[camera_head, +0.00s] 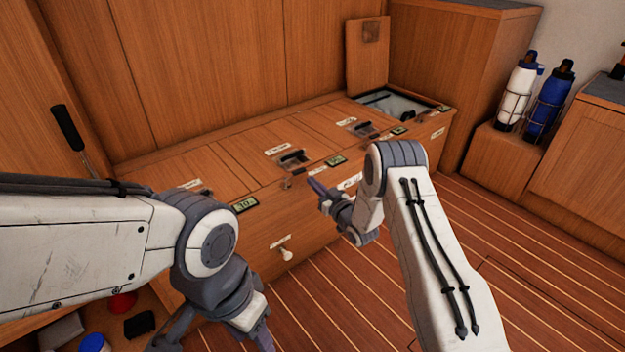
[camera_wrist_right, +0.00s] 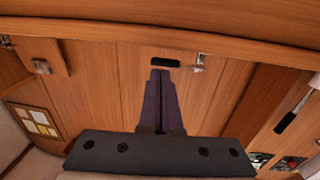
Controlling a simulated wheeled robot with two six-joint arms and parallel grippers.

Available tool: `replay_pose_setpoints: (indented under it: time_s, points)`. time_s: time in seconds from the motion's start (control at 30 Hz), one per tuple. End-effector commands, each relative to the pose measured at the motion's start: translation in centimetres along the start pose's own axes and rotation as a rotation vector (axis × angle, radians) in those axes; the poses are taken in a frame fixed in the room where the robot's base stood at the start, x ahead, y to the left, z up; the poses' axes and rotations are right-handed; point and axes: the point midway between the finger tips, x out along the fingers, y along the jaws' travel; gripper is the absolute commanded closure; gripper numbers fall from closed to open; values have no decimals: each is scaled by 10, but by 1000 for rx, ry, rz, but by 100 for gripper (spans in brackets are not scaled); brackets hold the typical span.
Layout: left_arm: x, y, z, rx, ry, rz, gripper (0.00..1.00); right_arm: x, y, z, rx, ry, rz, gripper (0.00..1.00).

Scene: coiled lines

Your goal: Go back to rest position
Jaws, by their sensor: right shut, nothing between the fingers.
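My right gripper (camera_head: 318,186) is out in front of the long wooden bench in the head view. In the right wrist view its two purple fingers (camera_wrist_right: 160,75) lie together with nothing between them. They point toward a wooden front with a small black piece (camera_wrist_right: 165,63) just beyond the tips in the picture; I cannot tell how far off it is. My left arm comes in from the left. Its gripper (camera_head: 263,338) hangs low at the bottom edge and is partly cut off, so its opening does not show.
The bench (camera_head: 225,160) has several lids with latches and small green displays; one lid (camera_head: 367,55) stands raised over an open compartment (camera_head: 400,103). A white bottle (camera_head: 516,92) and a blue bottle (camera_head: 546,105) stand in racks at right. The striped floor (camera_head: 530,240) is clear at right.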

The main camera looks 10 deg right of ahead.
Motion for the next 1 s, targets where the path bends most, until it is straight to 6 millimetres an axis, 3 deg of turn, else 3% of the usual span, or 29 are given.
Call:
replay_pose_setpoints:
  time_s: [0.2, 0.5, 0.77, 0.87, 1.0]
  points:
    - [-27, 2, -2, 0, 0, 0, 50, -52, 5, -4, 4, -5, 0, 100]
    - [-40, 3, -2, 0, 0, 0, 50, -94, 8, -1, 2, -2, -5, 100]
    - [-41, 3, -2, 0, 0, 0, 50, -96, 6, -4, -6, -15, -10, 100]
    - [-43, 3, -2, 0, 0, 0, 50, -82, -4, -16, -32, -78, -22, 100]
    - [-48, 4, -2, 0, 0, 0, 50, -59, -35, -47, -91, -263, -39, 100]
